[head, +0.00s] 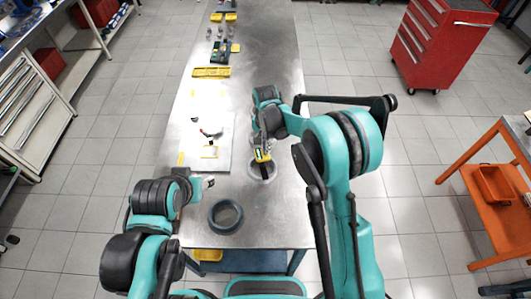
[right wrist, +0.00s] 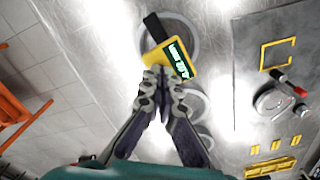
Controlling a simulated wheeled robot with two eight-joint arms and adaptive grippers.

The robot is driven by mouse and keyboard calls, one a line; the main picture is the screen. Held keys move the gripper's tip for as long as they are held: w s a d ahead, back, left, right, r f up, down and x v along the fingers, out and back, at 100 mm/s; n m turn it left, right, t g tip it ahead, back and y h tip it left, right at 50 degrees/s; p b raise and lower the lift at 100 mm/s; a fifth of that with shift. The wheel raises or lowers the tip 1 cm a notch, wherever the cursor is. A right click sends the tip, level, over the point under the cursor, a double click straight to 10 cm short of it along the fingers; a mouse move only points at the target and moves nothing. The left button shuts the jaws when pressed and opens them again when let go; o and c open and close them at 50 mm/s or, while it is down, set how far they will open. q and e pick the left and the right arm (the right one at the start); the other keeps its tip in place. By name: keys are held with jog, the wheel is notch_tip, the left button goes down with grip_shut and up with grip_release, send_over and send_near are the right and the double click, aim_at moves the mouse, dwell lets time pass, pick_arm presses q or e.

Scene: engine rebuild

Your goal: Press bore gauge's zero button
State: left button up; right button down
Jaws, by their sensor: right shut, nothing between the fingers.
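The bore gauge (head: 262,155) is a yellow block with a lit green display. It lies over a round grey metal ring (head: 262,173) on the bench. In the right wrist view the gauge (right wrist: 158,60) shows its display and a black end part (right wrist: 155,27). My right gripper (head: 259,142) is shut and empty, right over the gauge. In the right wrist view its fingertips (right wrist: 161,74) are at the gauge's near edge; I cannot tell whether they touch. The zero button cannot be made out. My left gripper (head: 208,183) is low over the bench at the left, away from the gauge.
A dark ring (head: 225,216) lies on the near bench. Yellow trays (head: 211,72) stand farther back. In the right wrist view, more round metal parts (right wrist: 193,103) lie close to my gripper.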

jog(key=shift+f+b, duration=0.35)
jog(key=shift+f, duration=0.2)
jog(key=shift+r+p, duration=1.45)
jog(key=shift+r, duration=1.6)
jog(key=shift+d, duration=0.1)
jog(key=s+d+r+n+t+b, duration=0.2)
jog(key=s+d+n+t+b, duration=0.15)
jog(key=s+d+b, duration=0.8)
jog(key=s+d+f+n+t+b, duration=0.2)
jog(key=s+d+f+b, duration=0.4)
jog(key=s+f+b, duration=0.3)
jog(key=s+t+b, duration=0.1)
jog(key=s, duration=0.2)
jog(key=shift+f+t, duration=0.2)
jog(key=shift+t, duration=0.15)
